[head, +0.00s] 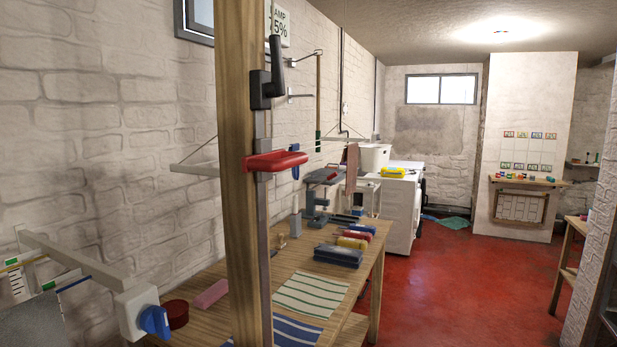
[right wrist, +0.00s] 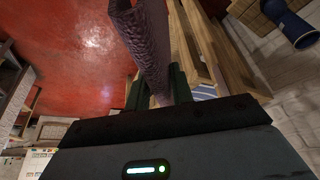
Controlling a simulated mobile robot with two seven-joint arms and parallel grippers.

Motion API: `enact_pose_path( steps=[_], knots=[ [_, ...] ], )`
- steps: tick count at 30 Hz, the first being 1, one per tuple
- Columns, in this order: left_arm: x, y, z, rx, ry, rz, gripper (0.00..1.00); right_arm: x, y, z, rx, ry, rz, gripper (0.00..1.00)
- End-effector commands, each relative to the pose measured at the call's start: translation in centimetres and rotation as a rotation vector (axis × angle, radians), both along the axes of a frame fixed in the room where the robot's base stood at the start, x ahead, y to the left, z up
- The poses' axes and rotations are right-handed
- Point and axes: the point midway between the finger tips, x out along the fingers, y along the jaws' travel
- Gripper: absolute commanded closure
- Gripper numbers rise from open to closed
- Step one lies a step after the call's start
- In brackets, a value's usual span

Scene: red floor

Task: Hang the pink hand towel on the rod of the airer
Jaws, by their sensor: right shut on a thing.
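My right gripper (right wrist: 160,90) is shut on the pink hand towel (right wrist: 148,45), a mauve, textured strip standing out from between the dark fingers in the right wrist view. Neither gripper can be made out in the head view. The white airer (head: 197,168) is on the brick wall at the left, its thin rods partly hidden behind a wooden post. A pink cloth (head: 352,170) hangs down near the airer's far end in the head view. I cannot tell whether it is the towel in my right gripper or whether it touches a rod.
The wooden post (head: 237,80) with a red and black clamp (head: 276,161) stands close in front. A wooden bench (head: 372,265) below holds a striped cloth (head: 312,291) and several tools. A white appliance (head: 403,215) stands beyond. The red floor (head: 470,285) at right is open.

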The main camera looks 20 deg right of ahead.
Motion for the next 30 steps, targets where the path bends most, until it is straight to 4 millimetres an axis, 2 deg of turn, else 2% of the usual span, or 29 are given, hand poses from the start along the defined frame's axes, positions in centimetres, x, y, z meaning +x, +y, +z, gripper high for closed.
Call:
enact_pose_path(
  steps=[8,11,14,18,22,25,29,30],
  knots=[
    [0.0,0.0,0.0,0.000,0.000,0.000,0.53,0.0,0.0,0.0,0.000,0.000,0.000,1.00],
    [0.0,0.0,0.0,0.000,0.000,0.000,0.53,-0.2,0.1,-1.0,0.004,0.006,-0.003,1.00],
    [0.0,0.0,0.0,0.000,0.000,0.000,0.53,-0.5,0.2,-3.4,0.011,0.012,-0.007,1.00],
    [0.0,0.0,0.0,0.000,0.000,0.000,0.53,-1.5,0.2,-7.8,0.015,0.015,-0.012,1.00],
    [0.0,0.0,0.0,0.000,0.000,0.000,0.53,-2.6,0.1,-11.2,0.011,0.011,-0.010,1.00],
    [0.0,0.0,0.0,0.000,0.000,0.000,0.53,-3.3,0.0,-12.9,0.004,0.006,-0.005,1.00],
    [0.0,0.0,0.0,0.000,0.000,0.000,0.53,-3.7,0.0,-13.8,0.001,0.000,-0.001,1.00],
    [0.0,0.0,0.0,0.000,-0.001,0.000,0.55,-3.7,0.0,-13.9,0.000,-0.001,0.000,1.00]
  ],
)
